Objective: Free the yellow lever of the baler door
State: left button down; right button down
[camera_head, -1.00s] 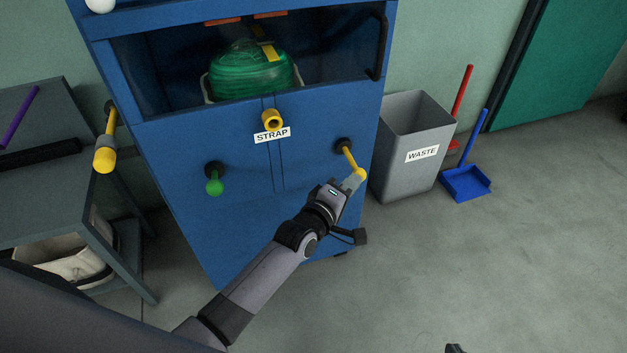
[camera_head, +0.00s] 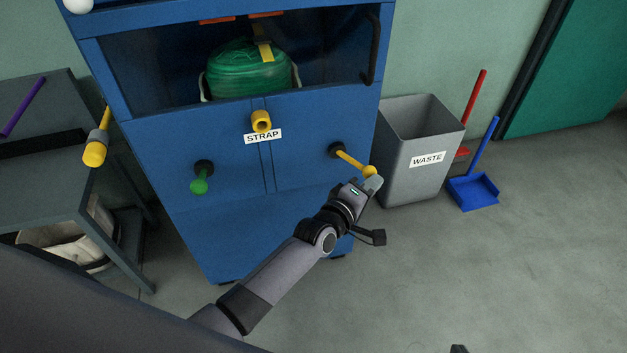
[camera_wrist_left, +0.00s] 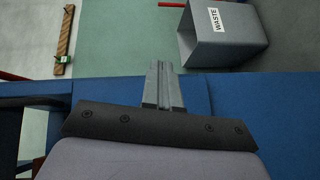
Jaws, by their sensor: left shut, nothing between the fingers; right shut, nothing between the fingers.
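The baler is a blue cabinet with a door panel (camera_head: 235,220). Its yellow lever (camera_head: 353,161) juts from a dark hub at the door's right side, slanting down to the right to a round knob. My left gripper (camera_head: 374,183) is shut and empty, its fingertips at the knob's lower right side, seemingly touching it. In the left wrist view the shut fingers (camera_wrist_left: 163,87) show in front of blue panel; the lever is not visible there. A small dark tip of my right gripper (camera_head: 458,349) shows at the bottom edge.
A green lever (camera_head: 199,183) and a yellow strap fitting (camera_head: 261,121) sit on the door. A green bale (camera_head: 250,70) is inside. A grey waste bin (camera_head: 415,185) stands close right of the lever. A blue dustpan (camera_head: 473,190) is beyond; open floor lies in front.

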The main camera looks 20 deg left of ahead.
pick_arm(q)
jog(key=shift+w, duration=0.1)
dwell(0.6)
jog(key=p+v, duration=0.2)
jog(key=v, duration=0.5)
dwell(0.5)
jog(key=s+a+f+m+g+y, duration=0.2)
jog(key=s+a+f+m, duration=0.35)
jog(key=s, duration=0.55)
jog(key=s+a+f+m+g+y, duration=0.2)
jog(key=s+a+m+g, duration=0.1)
jog(key=s+a+m, duration=0.6)
notch_tip(320, 180, up, 11)
jog(key=s+p, duration=0.2)
jog(key=p, duration=1.1)
jog(key=shift+d, duration=0.25)
